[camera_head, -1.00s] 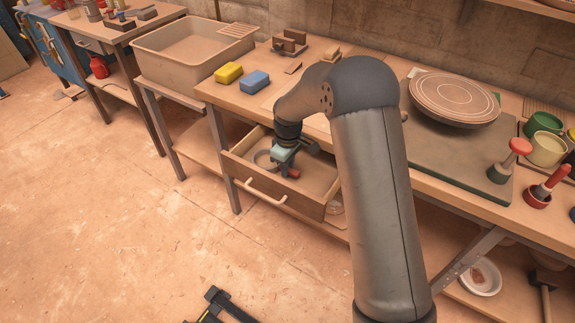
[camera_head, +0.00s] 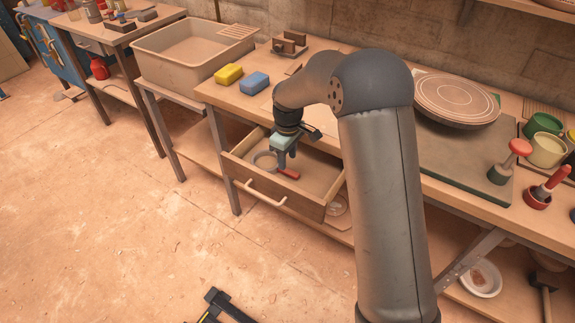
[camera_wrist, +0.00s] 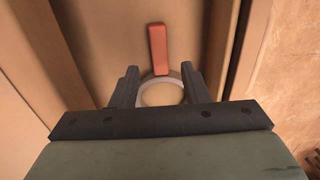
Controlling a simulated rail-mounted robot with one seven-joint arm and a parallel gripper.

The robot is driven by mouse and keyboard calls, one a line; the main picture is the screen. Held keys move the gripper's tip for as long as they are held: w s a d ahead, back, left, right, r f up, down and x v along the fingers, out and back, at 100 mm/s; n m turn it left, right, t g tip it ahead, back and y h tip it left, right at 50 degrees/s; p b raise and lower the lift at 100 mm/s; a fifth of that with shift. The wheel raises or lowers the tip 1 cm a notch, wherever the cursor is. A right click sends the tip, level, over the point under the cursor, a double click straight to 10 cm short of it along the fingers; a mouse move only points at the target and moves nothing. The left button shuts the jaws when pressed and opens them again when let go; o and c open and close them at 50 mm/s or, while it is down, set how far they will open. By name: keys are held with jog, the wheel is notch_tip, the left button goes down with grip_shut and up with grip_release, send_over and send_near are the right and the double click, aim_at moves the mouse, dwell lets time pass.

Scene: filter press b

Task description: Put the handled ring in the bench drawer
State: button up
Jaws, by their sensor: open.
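The handled ring, a pale ring with a red handle, lies inside the open bench drawer. In the wrist view the ring (camera_wrist: 161,91) appears between and beyond my fingertips, with the red handle (camera_wrist: 158,48) pointing up the picture. My gripper (camera_head: 282,165) is open and empty above the ring, inside the outline of the drawer. The bench drawer (camera_head: 262,205) is pulled out, its pale bar handle facing the floor area. Part of the ring is hidden behind my gripper.
A yellow block (camera_head: 228,73) and a blue block (camera_head: 254,83) lie on the bench top above the drawer. A large basin (camera_head: 180,65) stands to the left. A round banding wheel (camera_head: 455,97) sits on a board to the right. The floor in front is mostly clear.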

notch_tip(320, 180, up, 7)
jog(key=s+d+r+m, duration=0.3)
jog(key=s+d, duration=0.2)
jog(key=s, duration=0.3)
jog(key=s+d+r+m, duration=0.3)
jog(key=s+d, duration=0.2)
jog(key=s, duration=0.3)
jog(key=s+d+f+m, duration=0.1)
jog(key=s+d+m, duration=0.1)
jog(key=s, duration=0.6)
jog(key=s+d+f+m, duration=0.1)
jog(key=s+d+m, duration=0.1)
jog(key=s, duration=0.7)
jog(key=shift+m, duration=0.6)
jog(key=shift+w, duration=0.1)
